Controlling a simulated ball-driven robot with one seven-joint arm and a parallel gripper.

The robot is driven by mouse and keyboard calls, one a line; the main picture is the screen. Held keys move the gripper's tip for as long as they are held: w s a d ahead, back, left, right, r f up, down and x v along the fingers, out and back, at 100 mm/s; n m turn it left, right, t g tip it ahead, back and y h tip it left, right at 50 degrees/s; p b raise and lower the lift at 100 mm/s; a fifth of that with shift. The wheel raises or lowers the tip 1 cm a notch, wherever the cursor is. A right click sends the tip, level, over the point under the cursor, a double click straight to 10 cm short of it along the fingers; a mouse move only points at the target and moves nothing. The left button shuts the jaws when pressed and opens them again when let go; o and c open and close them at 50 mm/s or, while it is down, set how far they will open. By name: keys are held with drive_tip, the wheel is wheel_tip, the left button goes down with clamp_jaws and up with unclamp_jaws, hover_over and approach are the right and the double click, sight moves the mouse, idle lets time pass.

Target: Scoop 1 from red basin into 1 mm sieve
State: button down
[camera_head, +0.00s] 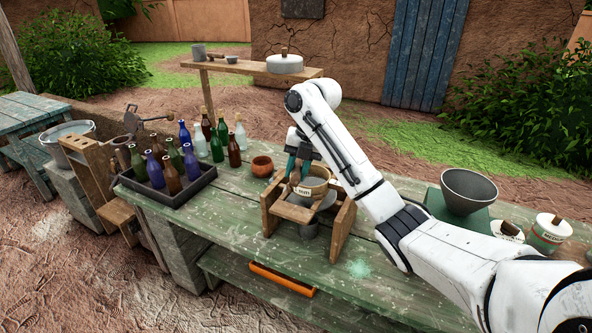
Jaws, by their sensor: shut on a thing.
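A round sieve (318,187) with a pale rim and a white label rests on a wooden stand (339,228) in the middle of the green bench. The label is too small to read surely. My gripper (296,172) points down at the sieve's back left part, with teal fingers. It is shut on a small brown thing, mostly hidden by the fingers; I cannot tell whether it is a scoop or whether it touches the sieve. A small reddish-brown bowl (262,166) stands left of the stand. I see no larger red basin.
A dark crate (190,193) of bottles and several loose bottles stand at left. A raised plank (245,68) bears a lidded pot (285,63). A grey funnel (469,190) and labelled tins (548,233) stand at right. The bench front (220,222) is clear.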

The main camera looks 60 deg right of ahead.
drive_tip(key=shift+s+f+t+y+b, duration=0.1)
drive_tip(key=shift+f+t+y+b, duration=0.7)
drive_tip(key=shift+b, duration=1.55)
drive_tip(key=shift+s+d+f+t+y+b, duration=0.1)
drive_tip(key=shift+f+t+y+b, duration=0.15)
drive_tip(key=shift+f+t+b, duration=0.45)
drive_tip(key=shift+s+d+f+t+y+b, duration=0.2)
drive_tip(key=shift+t+b, duration=0.3)
drive_tip(key=shift+t, duration=0.4)
drive_tip(key=shift+s+t+y, duration=0.25)
drive_tip(key=shift+t+y, duration=0.3)
drive_tip(key=shift+t, duration=0.65)
drive_tip(key=shift+w+b, duration=0.15)
drive_tip(key=shift+b, duration=0.3)
drive_tip(key=shift+t+y+b, duration=0.3)
drive_tip(key=shift+t+b, duration=0.1)
drive_tip(key=shift+b, duration=0.15)
drive_tip(key=shift+r, duration=0.1)
